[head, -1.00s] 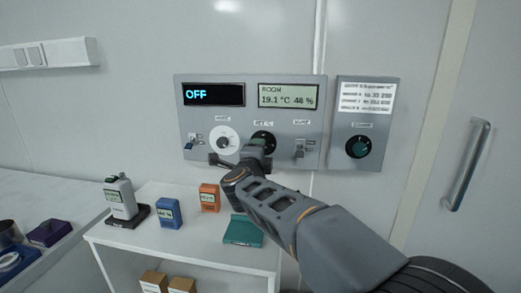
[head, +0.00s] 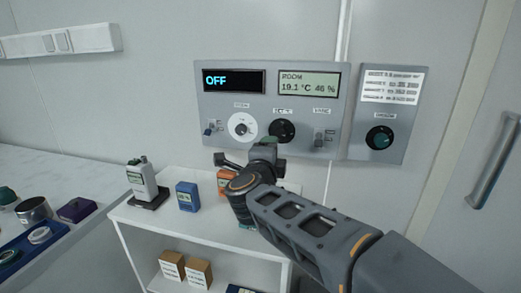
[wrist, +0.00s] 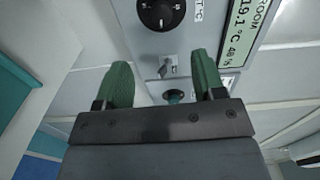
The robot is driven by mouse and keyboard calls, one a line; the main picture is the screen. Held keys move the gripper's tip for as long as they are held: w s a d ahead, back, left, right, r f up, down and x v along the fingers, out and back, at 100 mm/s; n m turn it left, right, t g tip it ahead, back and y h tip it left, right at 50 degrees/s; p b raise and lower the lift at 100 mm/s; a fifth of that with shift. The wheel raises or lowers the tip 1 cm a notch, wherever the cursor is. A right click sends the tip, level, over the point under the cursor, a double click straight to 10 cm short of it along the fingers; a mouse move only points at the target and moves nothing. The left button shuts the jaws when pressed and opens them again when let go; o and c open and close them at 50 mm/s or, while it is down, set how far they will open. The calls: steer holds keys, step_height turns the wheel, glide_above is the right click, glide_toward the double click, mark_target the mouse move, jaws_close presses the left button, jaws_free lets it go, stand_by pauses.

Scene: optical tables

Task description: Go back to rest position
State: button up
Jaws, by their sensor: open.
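My gripper (head: 250,160) is in front of the lower edge of the grey control panel (head: 222,150), above the white shelf unit. In the wrist view my gripper (wrist: 163,88) has its two green fingertips wide apart with nothing held between them. A toggle switch (wrist: 168,68) and a black knob (wrist: 160,12) on the panel show beyond the fingers. In the head view the panel has a white dial (head: 242,126), a black dial (head: 282,130) and a display (head: 234,81) reading OFF.
A smaller panel (head: 381,140) with a knob is at right, beside a door handle (head: 480,160). A bench (head: 50,165) is at left.

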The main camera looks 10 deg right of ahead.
steer(key=a+f+n+y, duration=0.5)
steer(key=a+n+y, duration=0.5)
steer(key=n+y, duration=0.15)
steer(key=s+a+f+n+g+y+p, duration=0.1)
steer(key=s+f+n+g+y+p, duration=0.1)
steer(key=s+f+n+g+p, duration=0.45)
steer(key=s+d+r+n+g+h+p, duration=0.1)
steer(key=s+d+n+g+h+p, duration=0.4)
steer(key=s+d, duration=0.7)
steer(key=shift+d+r+g+h+p, duration=0.35)
steer(key=shift+d+g+p, duration=0.2)
steer(key=shift+d+p, duration=0.15)
steer(key=shift+s, duration=0.1)
